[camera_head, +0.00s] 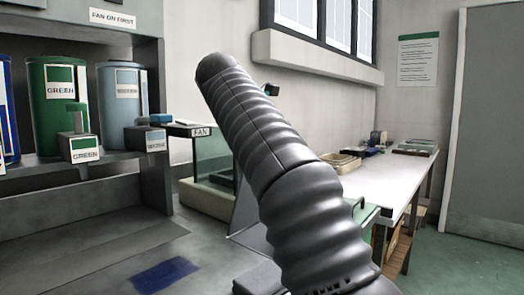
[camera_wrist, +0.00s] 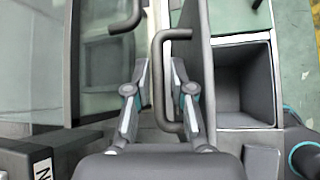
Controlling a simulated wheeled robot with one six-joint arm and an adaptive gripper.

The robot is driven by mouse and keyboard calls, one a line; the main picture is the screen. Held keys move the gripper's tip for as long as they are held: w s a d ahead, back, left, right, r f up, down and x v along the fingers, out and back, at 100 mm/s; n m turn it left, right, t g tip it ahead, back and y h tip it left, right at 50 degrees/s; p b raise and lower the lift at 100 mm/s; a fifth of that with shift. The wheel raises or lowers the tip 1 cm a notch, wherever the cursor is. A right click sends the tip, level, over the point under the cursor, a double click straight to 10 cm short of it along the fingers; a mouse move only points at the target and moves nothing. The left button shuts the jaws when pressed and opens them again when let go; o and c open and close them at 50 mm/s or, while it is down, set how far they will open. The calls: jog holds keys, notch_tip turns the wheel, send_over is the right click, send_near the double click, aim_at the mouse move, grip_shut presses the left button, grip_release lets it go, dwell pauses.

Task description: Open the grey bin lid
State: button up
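In the wrist view my gripper (camera_wrist: 161,68) is open, with one finger on each side of a dark bar handle (camera_wrist: 158,85). Gaps show between the handle and both fingers. The handle appears to belong to a narrow grey panel (camera_wrist: 197,45), which may be the grey bin lid; I cannot tell for sure. To its right is an open dark grey compartment (camera_wrist: 245,85) with a pale rim.
A glass panel (camera_wrist: 105,75) with a second dark handle (camera_wrist: 126,20) lies left of my gripper. In the head view, a green canister (camera_head: 58,105) and a grey canister (camera_head: 122,90) stand on the left shelf. A white table (camera_head: 385,185) with trays stands on the right.

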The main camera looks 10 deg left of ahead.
jog(key=shift+v, duration=2.5)
jog(key=s+a, duration=0.2)
jog(key=s, duration=0.9)
jog(key=shift+s+a, duration=0.3)
jog(key=shift+a, duration=0.1)
